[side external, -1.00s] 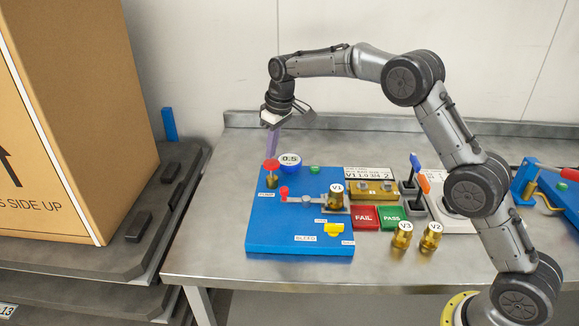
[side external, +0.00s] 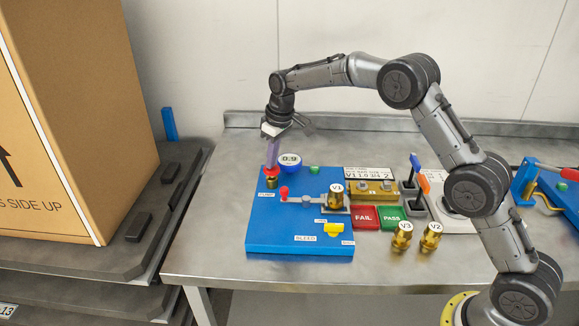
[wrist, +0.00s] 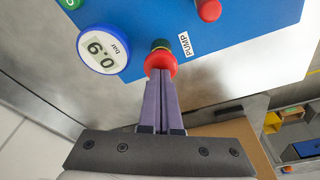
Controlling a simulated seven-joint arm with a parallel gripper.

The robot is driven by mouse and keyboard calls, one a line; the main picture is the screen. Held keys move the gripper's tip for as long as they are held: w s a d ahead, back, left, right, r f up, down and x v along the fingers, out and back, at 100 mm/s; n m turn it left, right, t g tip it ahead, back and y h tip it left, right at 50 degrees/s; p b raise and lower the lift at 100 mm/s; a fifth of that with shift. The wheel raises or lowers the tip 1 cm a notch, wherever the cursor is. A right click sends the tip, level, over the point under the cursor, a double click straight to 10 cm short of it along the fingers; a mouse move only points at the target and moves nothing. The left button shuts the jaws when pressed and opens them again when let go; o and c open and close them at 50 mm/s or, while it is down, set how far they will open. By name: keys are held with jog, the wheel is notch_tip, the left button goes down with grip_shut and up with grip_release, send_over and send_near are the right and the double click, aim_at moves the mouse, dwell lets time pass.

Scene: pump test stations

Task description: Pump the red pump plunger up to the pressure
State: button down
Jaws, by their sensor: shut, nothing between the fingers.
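The red pump plunger (side external: 271,169) stands on its brass body at the back left of the blue station board (side external: 270,234). In the wrist view the round red plunger head (wrist: 160,60) sits beside the PUMP label. My gripper (side external: 271,163) points down with its purple fingers shut and empty, their tips at the top of the plunger. In the wrist view the fingers (wrist: 161,76) overlap the red head and appear to touch it.
A clamp with a red knob (side external: 284,191) and the brass V1 valve (side external: 336,194) are on the board. A large carton (side external: 80,110) is left.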

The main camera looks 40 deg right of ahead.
jog(key=shift+f, duration=0.45)
jog(key=shift+w+v, duration=0.2)
jog(key=shift+v, duration=0.85)
jog(key=shift+w+v, duration=0.25)
jog(key=shift+v, duration=0.75)
jog(key=shift+a+r, duration=0.15)
jog(key=shift+w+v, duration=0.25)
jog(key=shift+v, duration=0.95)
jog(key=shift+w+v, duration=0.25)
jog(key=shift+v, duration=0.95)
jog(key=shift+a+r, duration=0.1)
